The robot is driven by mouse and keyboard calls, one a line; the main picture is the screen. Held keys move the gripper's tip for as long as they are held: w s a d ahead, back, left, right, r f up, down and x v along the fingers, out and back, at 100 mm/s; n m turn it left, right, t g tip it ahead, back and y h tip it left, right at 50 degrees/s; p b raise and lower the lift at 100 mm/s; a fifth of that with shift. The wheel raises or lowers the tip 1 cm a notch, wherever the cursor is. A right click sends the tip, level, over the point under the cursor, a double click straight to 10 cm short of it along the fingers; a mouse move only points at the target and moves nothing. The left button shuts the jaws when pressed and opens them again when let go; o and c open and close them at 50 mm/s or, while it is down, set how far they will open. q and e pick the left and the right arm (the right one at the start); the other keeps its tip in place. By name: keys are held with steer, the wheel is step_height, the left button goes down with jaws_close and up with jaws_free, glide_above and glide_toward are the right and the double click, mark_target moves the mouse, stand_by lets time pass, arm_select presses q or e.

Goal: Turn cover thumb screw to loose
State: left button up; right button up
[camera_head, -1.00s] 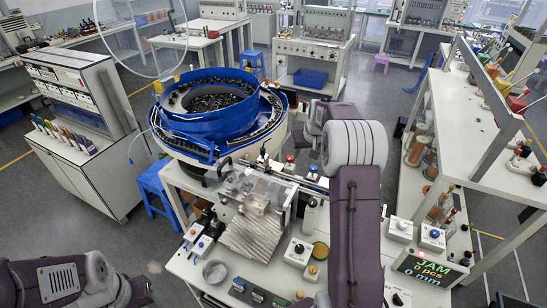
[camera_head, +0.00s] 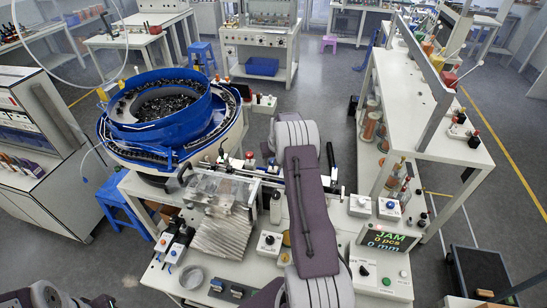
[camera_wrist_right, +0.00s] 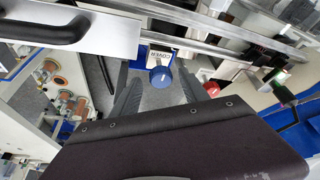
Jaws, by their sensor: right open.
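The cover thumb screw is a round blue knob (camera_wrist_right: 161,77) under a small label reading COVER, below a metal rail in the right wrist view. A pale pointer mark shows on its face. My right gripper (camera_wrist_right: 160,84) is open, with one dark finger on each side of the knob. Gaps show between fingers and knob; whether the tips reach its depth I cannot tell. In the head view my right arm covers the area around the knob and I cannot make out the fingertips. Only a piece of my left arm shows at the bottom left; its gripper is out of view.
A red knob (camera_wrist_right: 211,88) sits just right of the right finger. A black handle (camera_wrist_right: 45,30) is at the upper left. In the head view a blue bowl feeder (camera_head: 160,115) stands left, and a display (camera_head: 394,239) reads JAM. A clear cover (camera_head: 222,188) lies left of my arm.

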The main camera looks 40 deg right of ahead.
steer(key=shift+f, duration=0.2)
jaws_close()
steer(key=shift+f+n+b, duration=0.2)
steer(key=shift+n+b, duration=0.2)
steer(key=shift+b, duration=0.3)
steer(key=n+b, duration=0.1)
steer(key=n+y+b, duration=0.1)
steer(key=n+b, duration=0.1)
steer(key=shift+d+t, duration=0.2)
steer(key=shift+t, duration=0.1)
steer(key=shift+d+r+n+y+b, duration=0.15)
steer(key=shift+n+y+b, duration=0.5)
steer(key=shift+n, duration=0.55)
steer(key=shift+r+n+y+p, duration=0.1)
steer(key=shift+n+y+p, duration=0.5)
steer(key=shift+n, duration=0.8)
